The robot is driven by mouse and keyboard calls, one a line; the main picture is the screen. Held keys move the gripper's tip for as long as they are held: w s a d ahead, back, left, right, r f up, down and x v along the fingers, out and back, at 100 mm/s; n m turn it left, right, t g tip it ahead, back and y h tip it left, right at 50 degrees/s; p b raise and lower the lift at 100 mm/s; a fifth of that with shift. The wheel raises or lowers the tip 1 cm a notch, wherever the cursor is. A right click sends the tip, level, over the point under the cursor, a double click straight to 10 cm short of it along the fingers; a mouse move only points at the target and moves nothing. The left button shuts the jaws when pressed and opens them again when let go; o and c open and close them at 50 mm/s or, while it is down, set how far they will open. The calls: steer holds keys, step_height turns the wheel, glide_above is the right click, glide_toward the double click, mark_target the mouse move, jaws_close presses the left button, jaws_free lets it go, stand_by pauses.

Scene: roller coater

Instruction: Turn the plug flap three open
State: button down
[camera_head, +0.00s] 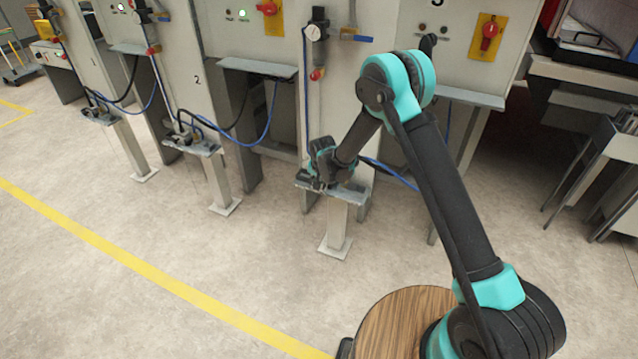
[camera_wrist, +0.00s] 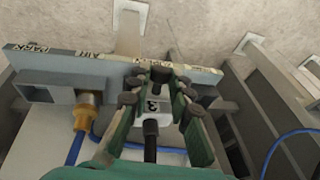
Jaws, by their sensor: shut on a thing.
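In the head view my gripper (camera_head: 324,176) is down at the bracket (camera_head: 350,192) on the third post. It also shows in the wrist view (camera_wrist: 158,88), with its fingers on both sides of a small dark part, which I take to be plug flap three (camera_wrist: 160,74). The fingers are closed on it, but they cover most of it, and how far it is turned cannot be told.
A brass fitting (camera_wrist: 88,106) with a blue hose (camera_wrist: 76,148) sits left of my fingers. Similar posts (camera_head: 217,178) with cables stand to the left; open floor (camera_head: 170,250) lies in front.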

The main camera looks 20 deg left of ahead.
steer(key=shift+s+a+f+n+t, duration=0.1)
steer(key=shift+s+f+t, duration=0.25)
steer(key=shift+t, duration=0.6)
steer(key=shift+s+f+n+t, duration=0.1)
steer(key=shift+s+f+t, duration=0.25)
steer(key=shift+t, duration=0.65)
steer(key=shift+s+a+f+n+t, duration=0.1)
steer(key=shift+s+f+t, duration=0.25)
steer(key=shift+t, duration=0.6)
steer(key=shift+d, duration=0.1)
steer(key=c, duration=1.4)
jaws_free()
steer(key=shift+o, duration=0.2)
steer(key=v, duration=1.2)
